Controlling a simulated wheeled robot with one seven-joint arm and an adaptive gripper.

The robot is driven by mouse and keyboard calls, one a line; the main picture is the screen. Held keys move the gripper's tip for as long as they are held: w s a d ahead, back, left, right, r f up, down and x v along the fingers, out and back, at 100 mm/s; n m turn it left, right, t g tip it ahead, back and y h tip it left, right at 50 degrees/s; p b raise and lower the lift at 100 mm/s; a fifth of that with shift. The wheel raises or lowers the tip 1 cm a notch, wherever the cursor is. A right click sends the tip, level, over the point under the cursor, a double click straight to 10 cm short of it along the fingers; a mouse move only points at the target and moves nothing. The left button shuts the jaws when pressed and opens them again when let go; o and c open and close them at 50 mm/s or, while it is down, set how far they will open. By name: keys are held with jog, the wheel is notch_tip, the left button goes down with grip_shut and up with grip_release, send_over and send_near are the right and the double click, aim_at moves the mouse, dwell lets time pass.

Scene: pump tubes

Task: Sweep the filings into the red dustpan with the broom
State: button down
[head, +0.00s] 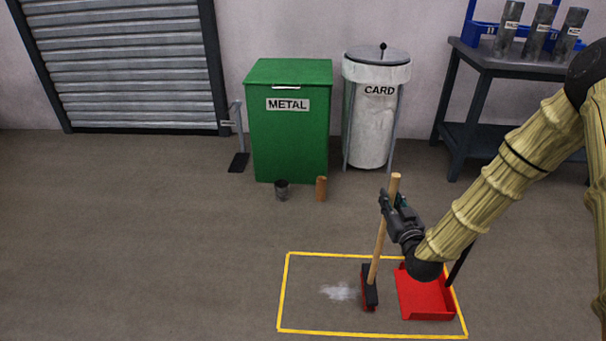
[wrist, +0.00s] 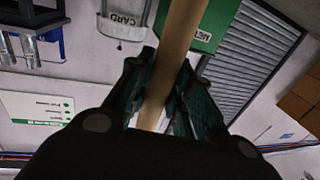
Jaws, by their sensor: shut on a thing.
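The broom (head: 379,244) has a wooden handle and a dark head with red bristles. My gripper (head: 391,202) is shut on the upper part of its handle. The handle also shows between the fingers in the wrist view (wrist: 168,75). The broom stands nearly upright, with its head low at the floor between the filings and the dustpan. The pale grey filings (head: 340,291) lie in a small patch left of the broom head. The red dustpan (head: 424,297) lies just right of the broom head, partly hidden by my arm. A dark handle rises at its right side.
A yellow outline (head: 284,290) on the floor surrounds these things. Behind it stand a green METAL bin (head: 290,140), a white CARD bin (head: 372,130), a small grey cup (head: 282,190) and a brown cylinder (head: 321,188). A dark bench (head: 500,65) holds metal tubes. The left floor is clear.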

jog(key=shift+d, duration=2.75)
notch_tip(320, 180, up, 8)
jog(key=p, duration=0.5)
jog(key=shift+r, duration=0.1)
